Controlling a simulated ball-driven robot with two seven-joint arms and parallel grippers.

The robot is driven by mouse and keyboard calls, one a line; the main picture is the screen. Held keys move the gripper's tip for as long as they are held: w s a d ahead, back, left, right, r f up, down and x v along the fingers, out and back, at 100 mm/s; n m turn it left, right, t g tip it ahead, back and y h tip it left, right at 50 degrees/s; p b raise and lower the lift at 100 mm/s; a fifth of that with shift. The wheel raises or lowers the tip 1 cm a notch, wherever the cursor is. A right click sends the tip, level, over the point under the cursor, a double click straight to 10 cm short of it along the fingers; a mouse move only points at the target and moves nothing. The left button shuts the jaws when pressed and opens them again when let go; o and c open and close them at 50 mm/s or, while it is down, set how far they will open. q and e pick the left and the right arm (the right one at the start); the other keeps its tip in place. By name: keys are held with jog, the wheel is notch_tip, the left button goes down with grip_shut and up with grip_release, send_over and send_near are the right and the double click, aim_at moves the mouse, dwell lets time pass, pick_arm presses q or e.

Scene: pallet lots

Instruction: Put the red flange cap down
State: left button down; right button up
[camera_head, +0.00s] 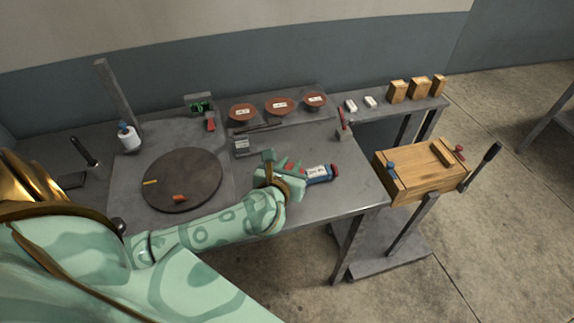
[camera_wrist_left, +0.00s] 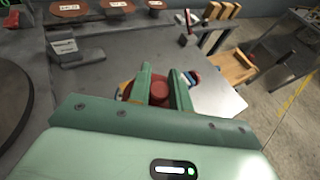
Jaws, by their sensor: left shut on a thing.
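The red flange cap (camera_wrist_left: 159,90) is between the two green fingers of my left gripper (camera_wrist_left: 161,86) in the left wrist view. My left gripper (camera_head: 290,176) is shut on it, over the right part of the grey table in the head view. Only a little red shows by the fingers there, and the gripper hides most of the cap. I cannot tell whether the cap touches the table. A blue cylinder with a white label and a red end (camera_head: 319,174) lies just right of the gripper. My right gripper is in neither view.
A dark round turntable (camera_head: 195,168) with small pieces is left of the gripper. Several labelled reddish-brown round dishes (camera_head: 279,106) stand on the back shelf. A wooden box (camera_head: 420,178) stands beyond the right edge. Table right of the cylinder is bare.

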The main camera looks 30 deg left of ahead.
pick_arm(q)
jog(key=s+d+r+n+y+b, duration=0.2)
jog(key=s+d+r, duration=0.3)
jog(key=s+d, duration=0.25)
jog(key=w+a+f+n+y, duration=0.1)
jog(key=w+a, duration=0.1)
jog(key=a, duration=0.1)
jog(key=w+a+g+y+b, duration=0.1)
jog(key=w+a, duration=0.1)
jog(key=w+a+f+n+g+y+b, duration=0.1)
jog(key=w+a, duration=0.1)
jog(key=a, duration=0.1)
jog(key=shift+w+a+f+n, duration=0.3)
jog(key=shift+w, duration=0.1)
jog(key=w+f, duration=0.1)
jog(key=a+f+b, duration=0.1)
jog(key=f, duration=0.1)
jog(key=w+f, duration=0.1)
jog(key=shift+w+a+f, duration=0.2)
jog(key=shift+w+a, duration=0.1)
jog(key=shift+w+a+f, duration=0.1)
jog(key=shift+w+f, duration=0.05)
jog(key=shift+f, duration=0.05)
jog(key=f, duration=0.1)
jog(key=f+b, duration=0.1)
jog(key=f, duration=0.1)
jog(key=shift+w+a+f+b, duration=0.25)
jog(key=shift+w+b, duration=0.1)
jog(key=shift+f, duration=0.15)
